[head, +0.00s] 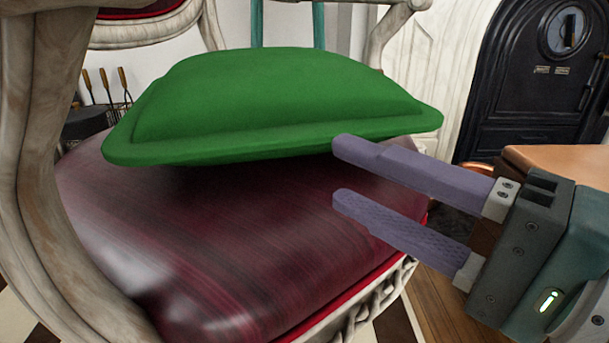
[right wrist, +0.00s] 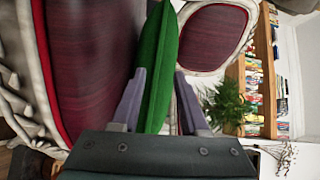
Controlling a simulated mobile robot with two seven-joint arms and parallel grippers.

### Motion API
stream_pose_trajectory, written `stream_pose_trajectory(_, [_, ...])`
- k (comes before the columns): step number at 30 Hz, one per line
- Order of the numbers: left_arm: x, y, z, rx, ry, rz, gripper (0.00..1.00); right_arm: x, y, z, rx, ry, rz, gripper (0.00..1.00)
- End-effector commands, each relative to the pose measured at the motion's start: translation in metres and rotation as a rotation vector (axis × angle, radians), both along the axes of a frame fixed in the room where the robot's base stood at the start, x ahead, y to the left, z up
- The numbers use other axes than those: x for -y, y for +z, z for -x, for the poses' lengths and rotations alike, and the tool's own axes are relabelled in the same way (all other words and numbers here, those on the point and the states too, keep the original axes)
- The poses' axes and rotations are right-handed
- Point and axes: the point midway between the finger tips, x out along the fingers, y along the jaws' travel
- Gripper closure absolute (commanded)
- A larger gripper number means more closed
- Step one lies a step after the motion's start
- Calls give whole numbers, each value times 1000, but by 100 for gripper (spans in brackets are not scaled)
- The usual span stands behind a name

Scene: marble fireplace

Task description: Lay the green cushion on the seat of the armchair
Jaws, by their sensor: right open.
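The green cushion (head: 270,100) is over the dark red seat of the armchair (head: 200,245), flat side down and nearly level. A dark gap shows under its near edge, so it looks raised above the seat, at least at the front; its far side is hidden. My right gripper (head: 336,172) is open at the cushion's near right edge, its upper finger overlapping that edge in the head view. In the right wrist view the cushion (right wrist: 158,60) shows between the two spread fingers, closer to the left one. I cannot tell whether a finger touches it. My left gripper is not in view.
The chair's carved pale arm (head: 40,170) rises at the left, and its red back (right wrist: 213,38) stands behind the seat. A wooden surface (head: 560,160) is at the right, near my gripper. A black stove door (head: 530,90), fire tools and a bookshelf (right wrist: 255,85) stand farther off.

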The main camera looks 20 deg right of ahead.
Motion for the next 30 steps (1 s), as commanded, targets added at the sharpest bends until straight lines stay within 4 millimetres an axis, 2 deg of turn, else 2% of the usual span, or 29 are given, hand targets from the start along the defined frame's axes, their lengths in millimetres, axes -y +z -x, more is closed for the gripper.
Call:
stream_pose_trajectory(1, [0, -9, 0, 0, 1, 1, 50, 3, -6, 6, -2, 0, 3, 56])
stream_pose_trajectory(7, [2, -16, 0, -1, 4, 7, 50, 8, -2, 20, 3, 6, 9, 56])
stream_pose_trajectory(11, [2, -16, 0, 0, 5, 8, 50, -11, -6, 30, 31, 97, 135, 56])
stream_pose_trajectory(14, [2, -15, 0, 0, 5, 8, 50, -39, -28, 47, 53, 251, 384, 56])
stream_pose_trajectory(15, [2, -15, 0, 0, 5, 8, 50, -47, -44, 55, 47, 319, 512, 56])
stream_pose_trajectory(17, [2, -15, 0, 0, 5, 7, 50, -51, -72, 67, 16, 416, 715, 56])
stream_pose_trajectory(19, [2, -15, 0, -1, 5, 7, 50, -41, -105, 80, -59, 509, 944, 56])
stream_pose_trajectory(21, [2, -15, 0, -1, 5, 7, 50, -21, -132, 93, -163, 579, 1141, 56])
stream_pose_trajectory(24, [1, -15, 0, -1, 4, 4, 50, 14, -156, 110, -331, 637, 1347, 56])
stream_pose_trajectory(27, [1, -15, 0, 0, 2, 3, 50, 41, -165, 124, -469, 663, 1464, 56])
stream_pose_trajectory(30, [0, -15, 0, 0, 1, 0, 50, 56, -168, 133, -546, 672, 1516, 56])
